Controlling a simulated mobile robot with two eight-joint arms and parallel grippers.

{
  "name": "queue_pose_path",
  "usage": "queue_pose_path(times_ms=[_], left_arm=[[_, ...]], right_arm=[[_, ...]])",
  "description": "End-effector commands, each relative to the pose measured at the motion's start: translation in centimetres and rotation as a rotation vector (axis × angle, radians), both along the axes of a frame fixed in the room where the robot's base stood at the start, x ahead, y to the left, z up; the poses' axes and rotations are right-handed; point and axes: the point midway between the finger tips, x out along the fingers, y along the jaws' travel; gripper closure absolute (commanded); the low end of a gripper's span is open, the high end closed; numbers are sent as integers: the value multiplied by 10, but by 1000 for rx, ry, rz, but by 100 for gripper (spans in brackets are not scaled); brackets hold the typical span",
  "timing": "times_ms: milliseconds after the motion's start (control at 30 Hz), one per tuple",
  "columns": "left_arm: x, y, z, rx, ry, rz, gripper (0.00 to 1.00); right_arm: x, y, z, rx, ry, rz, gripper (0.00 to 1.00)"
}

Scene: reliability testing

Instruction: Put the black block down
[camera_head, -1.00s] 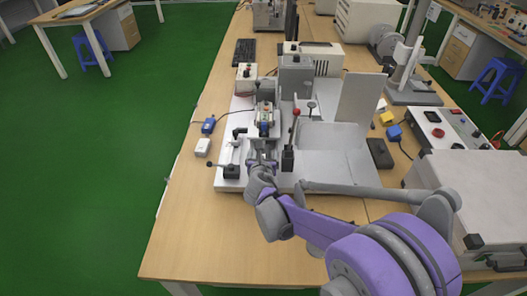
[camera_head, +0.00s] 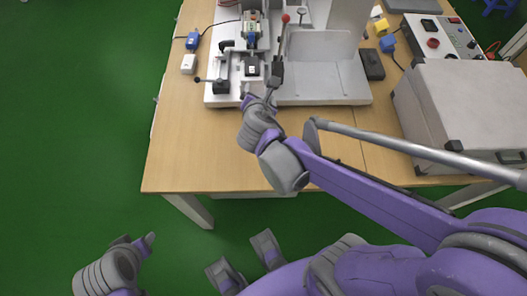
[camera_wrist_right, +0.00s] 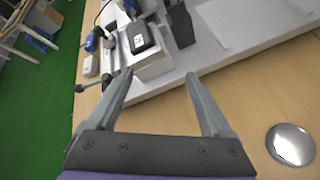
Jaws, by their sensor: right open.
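A small black block (camera_head: 252,69) with a pale label sits on a metal seat of the white test fixture (camera_head: 320,92). In the right wrist view the block (camera_wrist_right: 139,37) rests on top of the silver seat (camera_wrist_right: 152,64), ahead of the fingertips and apart from them. My right gripper (camera_head: 259,96) is at the fixture's front edge. In the wrist view its two fingers (camera_wrist_right: 157,77) are spread with nothing between them. My left gripper (camera_head: 137,240) is low at the left, over the floor and clear of the table; its jaw gap is unclear.
A lever with a red knob (camera_head: 286,18) stands close to the right gripper. A dark box (camera_head: 372,65) lies right of the fixture. A grey case (camera_head: 465,110) and control box (camera_head: 443,38) stand further right. The table's front left (camera_head: 185,150) is bare.

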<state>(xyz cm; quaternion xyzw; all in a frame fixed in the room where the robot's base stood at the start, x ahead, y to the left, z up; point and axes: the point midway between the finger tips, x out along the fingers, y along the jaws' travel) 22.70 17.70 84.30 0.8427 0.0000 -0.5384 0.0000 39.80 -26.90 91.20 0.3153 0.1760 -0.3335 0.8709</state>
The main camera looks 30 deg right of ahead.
Motion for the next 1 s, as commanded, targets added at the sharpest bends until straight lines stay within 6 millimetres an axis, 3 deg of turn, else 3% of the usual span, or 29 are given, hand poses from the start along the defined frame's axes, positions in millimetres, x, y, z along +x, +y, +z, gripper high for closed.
queue_pose_path(times_ms=[200, 400, 600, 1000], left_arm=[[0, 0, 0, 0, 0, 0, 50], [0, 0, 0, 0, 0, 0, 50], [0, 0, 0, 0, 0, 0, 50], [0, 0, 5, 0, -2, 0, 50]], right_arm=[[-86, 25, -37, 826, -181, -618, 16], [-145, 66, -61, 1363, -259, -1197, 16], [-170, 91, -68, 1567, -273, -1500, 16], [-170, 93, -64, 1586, -276, -1531, 16]])
